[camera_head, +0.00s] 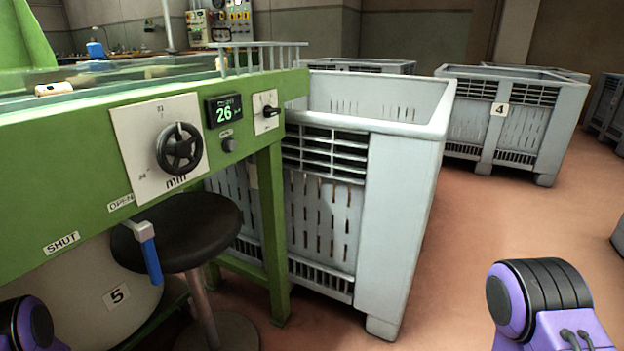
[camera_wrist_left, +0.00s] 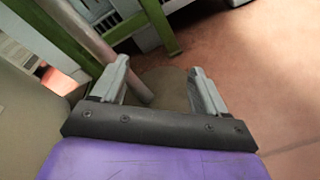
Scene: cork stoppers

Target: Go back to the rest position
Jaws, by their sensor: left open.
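My left gripper (camera_wrist_left: 162,85) shows in the left wrist view with its two grey fingers apart and nothing between them. It points down toward the floor near the stool's round base (camera_wrist_left: 165,88) and post (camera_wrist_left: 125,68). In the head view only parts of my purple and black arms show at the bottom left and bottom right corners. Neither gripper shows in the head view. No cork stopper can be made out for certain in either view.
A green machine (camera_head: 60,200) with a dial and a display reading 26 stands at the left. A black stool (camera_head: 185,232) and a blue-handled lever (camera_head: 150,258) are close in front. A grey crate (camera_head: 395,235) stands beyond. Red floor (camera_head: 490,220) at the right is clear.

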